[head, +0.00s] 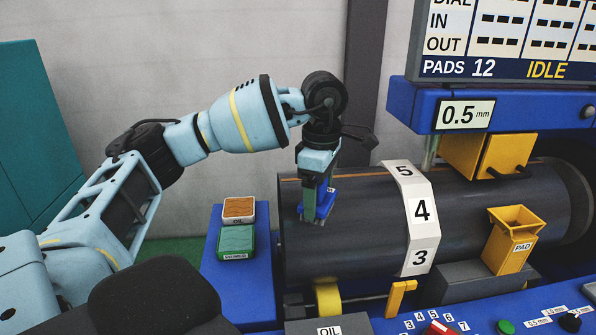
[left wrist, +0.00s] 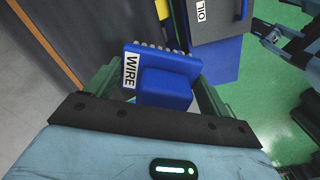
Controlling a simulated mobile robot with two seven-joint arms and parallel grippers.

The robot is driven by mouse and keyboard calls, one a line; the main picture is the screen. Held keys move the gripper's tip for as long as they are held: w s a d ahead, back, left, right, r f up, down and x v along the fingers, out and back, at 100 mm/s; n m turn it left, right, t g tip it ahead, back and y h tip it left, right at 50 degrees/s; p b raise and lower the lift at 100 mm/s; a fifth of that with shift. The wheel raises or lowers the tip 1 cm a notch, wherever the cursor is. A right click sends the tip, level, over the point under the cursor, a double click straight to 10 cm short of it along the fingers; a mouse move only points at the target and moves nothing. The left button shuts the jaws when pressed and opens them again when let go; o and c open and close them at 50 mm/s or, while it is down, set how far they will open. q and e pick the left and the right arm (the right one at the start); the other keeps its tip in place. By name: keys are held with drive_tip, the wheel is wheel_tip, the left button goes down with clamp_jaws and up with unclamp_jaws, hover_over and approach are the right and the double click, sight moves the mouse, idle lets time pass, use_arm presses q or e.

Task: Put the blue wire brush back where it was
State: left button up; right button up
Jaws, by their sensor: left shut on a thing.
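The blue wire brush (left wrist: 165,88) is between the two green fingers of my left gripper (left wrist: 155,100) in the left wrist view. Its white label reads WIRE, and a row of bristles shows along its far edge. In the head view my left gripper (head: 316,212) points down at the left part of the dark cylinder (head: 350,240), with the blue brush (head: 327,198) partly hidden behind its fingers. I cannot tell whether the bristles touch the cylinder.
A blue stand (head: 262,275) left of the cylinder holds a brown pad block (head: 238,208) and a green one (head: 236,240). A white numbered band (head: 421,215) arches over the cylinder. A yellow PAD bin (head: 512,243) stands at right. An OIL label (head: 330,329) shows at the front.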

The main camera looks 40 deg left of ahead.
use_arm(q)
drive_tip(key=s+d+f+m, duration=0.1)
drive_tip(key=d+f+m, duration=0.4)
drive_tip(key=m, duration=0.6)
drive_tip(key=s+d+f+m, duration=0.2)
drive_tip(key=d+f+m, duration=0.3)
drive_tip(key=m, duration=0.5)
drive_tip(key=shift+d+m, duration=0.4)
drive_tip(key=shift+d, duration=0.85)
drive_tip(key=shift+d, duration=0.15)
